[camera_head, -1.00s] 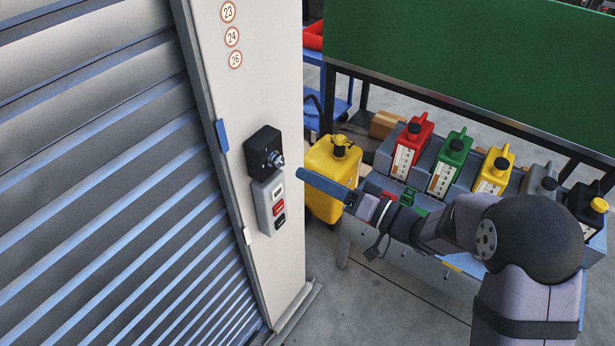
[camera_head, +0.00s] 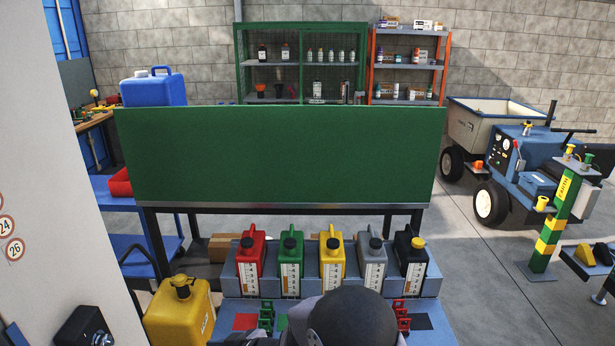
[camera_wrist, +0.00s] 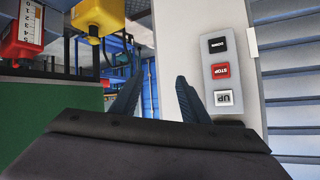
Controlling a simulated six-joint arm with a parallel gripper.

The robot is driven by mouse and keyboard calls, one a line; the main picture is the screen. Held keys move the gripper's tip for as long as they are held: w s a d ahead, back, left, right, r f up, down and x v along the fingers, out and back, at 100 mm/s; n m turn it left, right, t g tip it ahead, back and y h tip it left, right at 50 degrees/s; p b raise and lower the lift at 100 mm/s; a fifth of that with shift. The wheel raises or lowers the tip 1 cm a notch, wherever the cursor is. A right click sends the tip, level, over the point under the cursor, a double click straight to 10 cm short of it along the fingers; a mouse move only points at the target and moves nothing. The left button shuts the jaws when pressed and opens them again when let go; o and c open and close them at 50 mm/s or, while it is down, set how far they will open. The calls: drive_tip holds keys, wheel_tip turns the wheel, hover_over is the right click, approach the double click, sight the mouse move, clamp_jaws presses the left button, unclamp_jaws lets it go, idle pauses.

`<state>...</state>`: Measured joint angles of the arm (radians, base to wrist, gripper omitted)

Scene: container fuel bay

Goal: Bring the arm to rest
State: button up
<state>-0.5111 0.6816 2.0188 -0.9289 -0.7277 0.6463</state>
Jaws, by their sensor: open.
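My gripper (camera_wrist: 157,92) shows in the wrist view with its two dark blue fingers apart and nothing between them. That view is upside down. Beyond the fingers is the white post (camera_wrist: 172,40). A grey button box (camera_wrist: 222,75) with UP, STOP and DOWN buttons is on the post, just right of the right finger in the picture. I cannot tell the exact gap between finger and box. In the head view only a dark rounded part of my arm (camera_head: 352,318) shows at the bottom middle; the gripper is out of that view.
A row of red, green, yellow, grey and black canisters (camera_head: 331,262) stands on a blue-grey stand (camera_head: 432,287) under a green board (camera_head: 275,155). A large yellow can (camera_head: 180,315) stands left of it.

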drive_tip(key=d+f+h, duration=0.5)
drive_tip(key=d+f, duration=0.3)
drive_tip(key=s+d+f+m+g+h, duration=0.1)
drive_tip(key=s+d+f+h, duration=0.2)
drive_tip(key=d, duration=0.4)
drive_tip(key=s+d+f+g+h, duration=0.1)
drive_tip(key=s+d+h, duration=0.25)
drive_tip(key=d, duration=0.35)
drive_tip(key=s+d+r+m+g+h, duration=0.1)
drive_tip(key=s+d+r+m+g, duration=0.2)
drive_tip(key=s+d, duration=0.4)
drive_tip(key=s+d+r+m+g, duration=0.2)
drive_tip(key=s+d+r+g, duration=0.15)
drive_tip(key=s, duration=0.55)
drive_tip(key=w+d+r+m+t+y, duration=0.1)
drive_tip(key=w+d+r+m+t, duration=0.2)
drive_tip(key=d+r, duration=0.3)
drive_tip(key=shift+w+r+m+t, duration=0.2)
drive_tip(key=shift+r+m+t, duration=0.25)
drive_tip(key=shift+r+m, duration=0.4)
